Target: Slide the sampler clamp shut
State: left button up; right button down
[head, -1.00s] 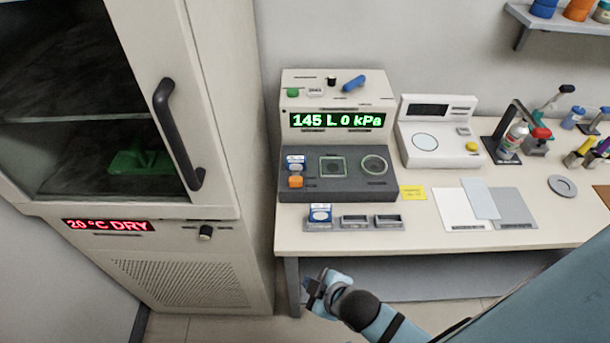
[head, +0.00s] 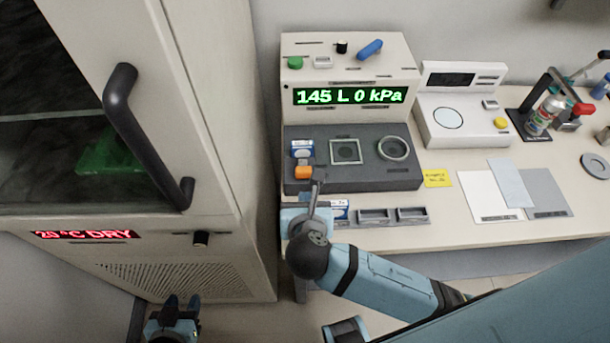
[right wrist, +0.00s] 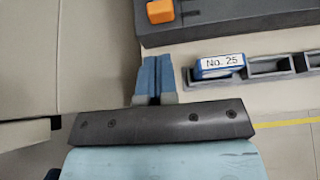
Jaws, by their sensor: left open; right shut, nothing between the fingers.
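The sampler (head: 352,178) is the dark grey deck of the bench instrument. An orange block (head: 303,172), apparently its clamp, sits at the deck's left, just in front of a blue-and-white cassette (head: 302,150). The block also shows at the top of the right wrist view (right wrist: 160,11). My right gripper (head: 314,190) is over the bench's front left edge, just in front of the orange block. In the right wrist view its blue fingers (right wrist: 153,62) are together and empty, apart from the block. My left gripper (head: 181,301) is open and empty, low by the cabinet.
A small rack (head: 372,216) on the bench front holds another cassette, labelled No. 25 (right wrist: 220,66), beside empty slots. The instrument display (head: 350,96) reads 145 L 0 kPa. A cabinet (head: 215,130) with a protruding handle (head: 140,135) stands close on the left.

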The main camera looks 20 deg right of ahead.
aim_at(303, 175)
jog(key=shift+s+r, duration=0.1)
jog(key=shift+r, duration=0.05)
jog(key=x, duration=1)
dwell(0.4)
